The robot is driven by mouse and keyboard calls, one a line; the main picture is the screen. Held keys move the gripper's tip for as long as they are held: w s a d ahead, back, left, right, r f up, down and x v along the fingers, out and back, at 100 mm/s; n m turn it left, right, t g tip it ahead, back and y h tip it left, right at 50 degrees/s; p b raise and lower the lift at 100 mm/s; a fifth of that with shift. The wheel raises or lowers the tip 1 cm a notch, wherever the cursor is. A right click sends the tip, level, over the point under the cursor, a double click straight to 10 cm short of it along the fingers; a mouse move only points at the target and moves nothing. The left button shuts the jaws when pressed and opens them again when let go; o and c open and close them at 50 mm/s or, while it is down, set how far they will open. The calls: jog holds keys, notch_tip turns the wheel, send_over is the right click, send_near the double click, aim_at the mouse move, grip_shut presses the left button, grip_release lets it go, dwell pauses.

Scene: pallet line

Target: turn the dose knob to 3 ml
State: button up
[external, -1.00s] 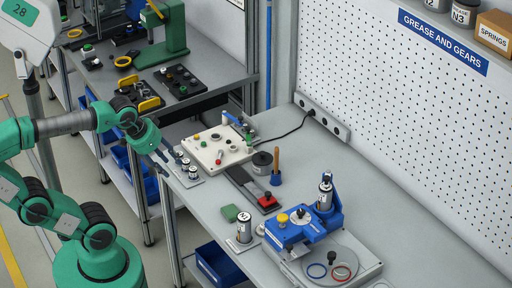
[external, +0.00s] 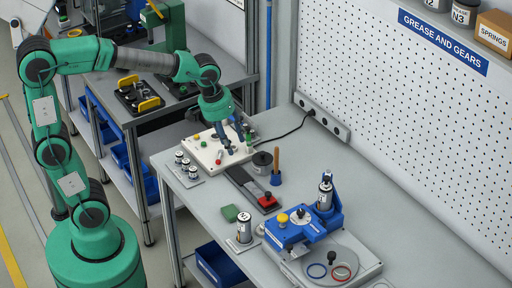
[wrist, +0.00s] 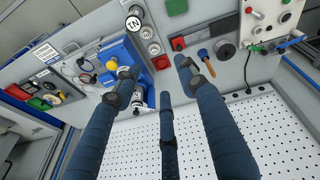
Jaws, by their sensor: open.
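A blue dispensing machine (external: 291,230) stands at the front of the bench, with a yellow knob (external: 283,218) and a small black knob (external: 300,213) on top. I cannot tell which knob sets the dose, and no scale is legible. The blue machine (wrist: 122,52) also shows left of centre in the wrist view. My gripper (external: 236,148) is over the white panel (external: 212,160) at the back of the bench, well apart from the machine. In the wrist view my gripper (wrist: 155,80) has its dark blue fingers spread, with nothing between them.

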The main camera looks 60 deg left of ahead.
jog(key=w+d+f+n+g+p, duration=0.1)
jog(key=w+d+f+n+p, duration=0.1)
jog(key=w+d+p, duration=0.55)
jog(key=n+g+p, duration=0.2)
jog(key=n+p, duration=0.1)
jog(key=p, duration=0.1)
send_over(301, 211)
notch_tip(301, 211, down, 7)
jog(key=shift+r+y, duration=0.15)
jog(key=shift+y, duration=0.15)
notch_tip(301, 211, down, 14)
jog(key=shift+r, duration=0.1)
jog(key=shift+c, duration=0.3)
grip_shut()
